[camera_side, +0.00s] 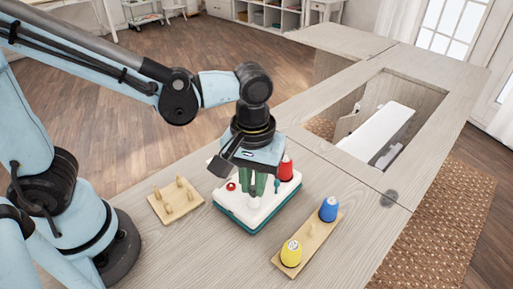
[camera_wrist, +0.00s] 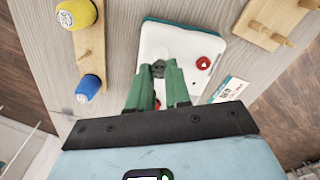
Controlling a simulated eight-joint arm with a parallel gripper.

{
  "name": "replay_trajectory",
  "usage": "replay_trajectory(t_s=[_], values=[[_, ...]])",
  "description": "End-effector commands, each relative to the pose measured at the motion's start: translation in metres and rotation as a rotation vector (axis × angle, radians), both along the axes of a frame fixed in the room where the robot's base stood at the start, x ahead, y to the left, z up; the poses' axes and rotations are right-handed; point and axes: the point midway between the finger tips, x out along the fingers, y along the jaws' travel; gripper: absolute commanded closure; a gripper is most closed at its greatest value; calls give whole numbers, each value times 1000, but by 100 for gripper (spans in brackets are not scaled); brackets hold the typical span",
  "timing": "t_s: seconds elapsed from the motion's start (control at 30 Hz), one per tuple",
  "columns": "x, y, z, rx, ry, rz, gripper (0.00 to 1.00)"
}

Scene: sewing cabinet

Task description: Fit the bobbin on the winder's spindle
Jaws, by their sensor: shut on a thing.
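The winder (camera_side: 236,210) is a white-topped box with a teal base, standing on the wooden table; it also shows in the wrist view (camera_wrist: 160,35). My gripper (camera_side: 257,187) points down over the middle of its top, its green fingers closed. In the wrist view a small dark grey thing, seemingly the bobbin (camera_wrist: 158,68), is pinched between the fingertips (camera_wrist: 159,75). A pale grey stub (camera_side: 255,203) shows just under the fingers in the side view; I cannot tell whether it is bobbin or spindle. The spindle and any contact there are hidden.
A red knob (camera_side: 231,187) is on the winder's top, and a red thread cone (camera_side: 286,169) stands behind my fingers. A pegged wooden board (camera_side: 166,211) lies left. A wooden stand holds yellow (camera_side: 291,253) and blue (camera_side: 328,209) cones at right. The cabinet opening (camera_side: 350,88) is behind.

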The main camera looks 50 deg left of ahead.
Motion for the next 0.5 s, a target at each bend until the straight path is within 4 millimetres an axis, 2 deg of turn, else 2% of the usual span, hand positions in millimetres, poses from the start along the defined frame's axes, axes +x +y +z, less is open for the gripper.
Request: replay_trajectory(t_s=[0.27,0.3,0.47,0.5], values=[[0,0,-3,0,0,0,100],[0,0,-3,0,0,0,79],[0,0,-2,0,0,0,54],[0,0,-2,0,0,0,52]])
